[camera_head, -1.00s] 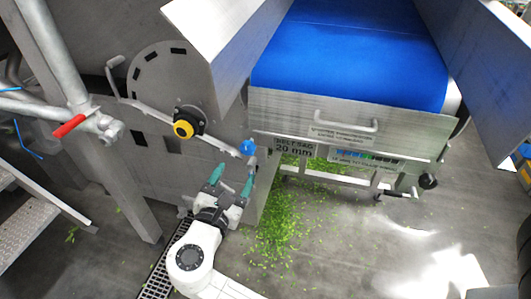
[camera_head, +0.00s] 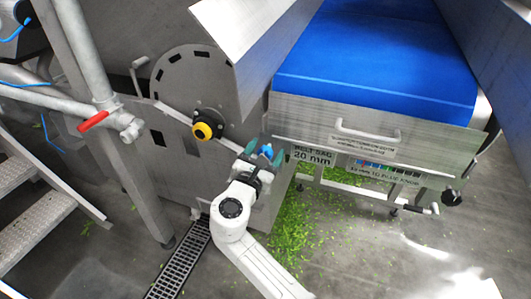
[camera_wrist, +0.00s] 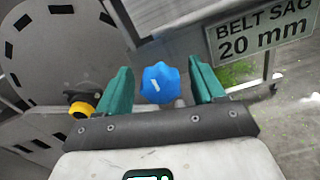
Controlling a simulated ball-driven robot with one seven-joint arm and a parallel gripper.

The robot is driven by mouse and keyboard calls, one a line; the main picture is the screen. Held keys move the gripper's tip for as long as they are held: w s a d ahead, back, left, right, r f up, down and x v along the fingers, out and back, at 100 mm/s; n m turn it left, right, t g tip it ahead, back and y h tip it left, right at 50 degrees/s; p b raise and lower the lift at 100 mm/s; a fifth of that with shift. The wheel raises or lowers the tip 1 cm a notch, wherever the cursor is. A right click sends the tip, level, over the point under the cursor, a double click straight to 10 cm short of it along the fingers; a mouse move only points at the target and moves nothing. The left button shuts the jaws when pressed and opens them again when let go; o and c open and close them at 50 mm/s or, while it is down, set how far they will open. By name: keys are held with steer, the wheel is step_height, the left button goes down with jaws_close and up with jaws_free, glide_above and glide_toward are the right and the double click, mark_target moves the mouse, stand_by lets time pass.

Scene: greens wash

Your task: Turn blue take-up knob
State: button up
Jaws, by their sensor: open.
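The blue take-up knob (camera_wrist: 161,83) is lobed, with a small white mark on its face. In the wrist view it sits between the two green fingers of my gripper (camera_wrist: 160,88), with a gap showing on each side. In the head view the knob (camera_head: 265,151) is partly hidden behind my gripper (camera_head: 264,156), which is open around or just in front of it. I cannot tell how deep the knob lies between the fingers.
A yellow and black knob (camera_head: 203,131) is on the steel panel to the left. The blue belt (camera_head: 380,60) and a "BELT SAG 20 mm" sign (camera_head: 314,154) are to the right. A red-handled valve (camera_head: 94,120) is far left. Green scraps (camera_head: 290,235) litter the floor.

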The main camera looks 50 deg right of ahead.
steer(key=c, duration=1)
steer(key=shift+c, duration=0.2)
